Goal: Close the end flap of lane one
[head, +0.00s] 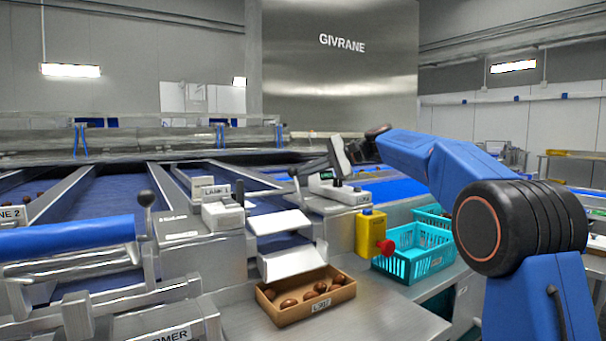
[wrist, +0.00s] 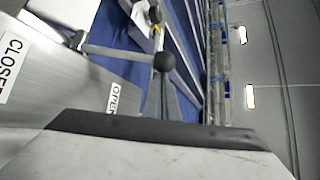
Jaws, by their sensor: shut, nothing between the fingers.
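The lane one sign (head: 214,190) stands at the end of a blue belt lane in the head view. Below it, a white sloping plate (head: 280,222) and a lower white plate (head: 291,263) lead down toward a carton of dates; I cannot tell which is the flap. In the wrist view a lever with a black ball knob (wrist: 164,62) stands over a metal panel with a CLOSED label (wrist: 10,66) and an OPEN label (wrist: 115,98). The knob is on the OPEN side. My gripper (head: 338,157) is shut and empty; its tip (wrist: 155,130) appears below the knob, apart from it.
A brown carton (head: 318,312) of dates sits on the steel bench below the plates. A yellow box with a red button (head: 370,232) and teal baskets (head: 420,262) stand to its right. A small device with a display (head: 338,190) is under my gripper.

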